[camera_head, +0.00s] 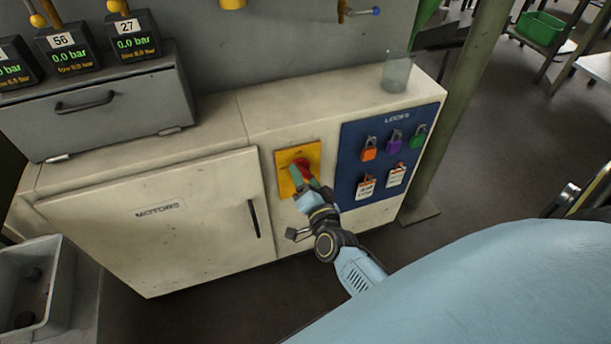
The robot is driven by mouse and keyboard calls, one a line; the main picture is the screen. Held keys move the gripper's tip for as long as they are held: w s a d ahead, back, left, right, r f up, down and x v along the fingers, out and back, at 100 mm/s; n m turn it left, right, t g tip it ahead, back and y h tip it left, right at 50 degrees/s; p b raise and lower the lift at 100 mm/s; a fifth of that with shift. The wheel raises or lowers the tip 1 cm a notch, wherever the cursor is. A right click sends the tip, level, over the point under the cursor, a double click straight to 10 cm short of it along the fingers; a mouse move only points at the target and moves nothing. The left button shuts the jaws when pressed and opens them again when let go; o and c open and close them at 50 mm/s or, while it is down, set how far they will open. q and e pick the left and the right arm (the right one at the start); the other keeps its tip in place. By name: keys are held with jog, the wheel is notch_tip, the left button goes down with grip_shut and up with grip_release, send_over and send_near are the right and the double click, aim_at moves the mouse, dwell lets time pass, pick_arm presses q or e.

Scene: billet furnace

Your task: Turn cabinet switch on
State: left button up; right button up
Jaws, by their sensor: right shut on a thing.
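The cabinet switch is a red rotary knob (303,166) on a yellow plate (284,186), on the front of the cream cabinet (222,125). My right gripper (301,175) is at the knob, its fingers shut on it. The fingers and wrist hide the lower part of the knob and plate, so the exact angle of the knob is hard to tell. My left gripper is not in view.
A blue LOCKS board (350,190) with several coloured padlocks and tags is right of the switch. A MOTORS door (165,240) with a black handle is to the left. A clear cup (397,72) stands on the cabinet top. A green post (462,100) rises at the right.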

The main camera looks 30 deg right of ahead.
jog(key=m, duration=0.3)
jog(key=shift+m, duration=0.8)
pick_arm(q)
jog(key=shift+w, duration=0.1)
pick_arm(e)
jog(key=shift+m, duration=1.5)
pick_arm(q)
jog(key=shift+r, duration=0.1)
pick_arm(e)
jog(key=o, duration=1)
